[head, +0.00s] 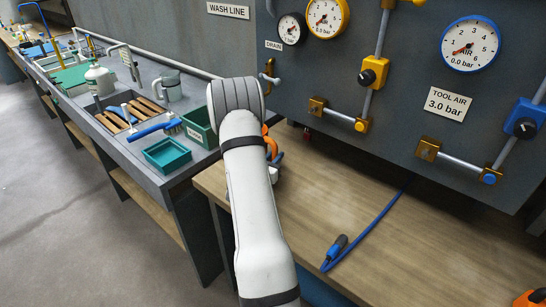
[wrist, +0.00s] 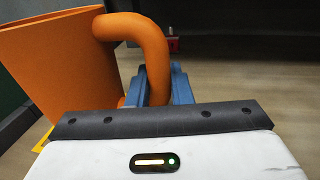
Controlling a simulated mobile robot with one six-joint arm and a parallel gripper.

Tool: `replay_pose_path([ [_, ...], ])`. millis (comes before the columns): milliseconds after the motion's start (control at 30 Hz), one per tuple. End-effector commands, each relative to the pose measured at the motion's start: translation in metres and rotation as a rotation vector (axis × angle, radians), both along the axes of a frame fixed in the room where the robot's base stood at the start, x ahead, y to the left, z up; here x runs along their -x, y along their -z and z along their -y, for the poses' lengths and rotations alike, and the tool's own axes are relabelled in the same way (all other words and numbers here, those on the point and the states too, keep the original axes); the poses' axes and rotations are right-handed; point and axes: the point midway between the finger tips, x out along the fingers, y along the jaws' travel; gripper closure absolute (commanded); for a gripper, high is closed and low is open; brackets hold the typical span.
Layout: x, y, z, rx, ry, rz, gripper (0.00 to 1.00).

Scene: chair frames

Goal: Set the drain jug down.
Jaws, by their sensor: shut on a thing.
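The orange drain jug (wrist: 62,65) fills the left of the wrist view, with its curved handle toward the middle. My gripper (wrist: 160,88) has its blue fingers around that handle and is shut on it. In the head view only a small orange part of the jug (head: 267,142) shows past my arm, and my gripper (head: 277,158) is mostly hidden there. The jug is over or at the left rear of the wooden bench (head: 320,200). Its base is hidden by my wrist, so I cannot tell whether it touches the bench top. A bit of yellow (wrist: 43,138) shows beside the jug's lower part.
The grey panel (head: 400,110) with gauges, pipes and valves stands behind the bench. A blue hose (head: 365,232) lies on the bench; bare wood surrounds it. At left, the wash line counter holds a green bin (head: 198,127), a teal tray (head: 167,155) and brushes.

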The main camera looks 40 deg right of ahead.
Motion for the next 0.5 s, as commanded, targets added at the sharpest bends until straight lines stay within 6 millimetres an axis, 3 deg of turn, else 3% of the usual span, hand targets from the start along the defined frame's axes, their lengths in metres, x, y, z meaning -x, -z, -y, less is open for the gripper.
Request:
replay_pose_path([
  [267,-0.0004,0.0033,-0.0003,0.001,-0.001,0.001,1.0],
  [300,-0.0003,0.0036,-0.0004,0.001,-0.001,0.0,0.8],
  [500,-0.0005,0.0023,-0.0005,0.001,-0.001,0.0,0.64],
])
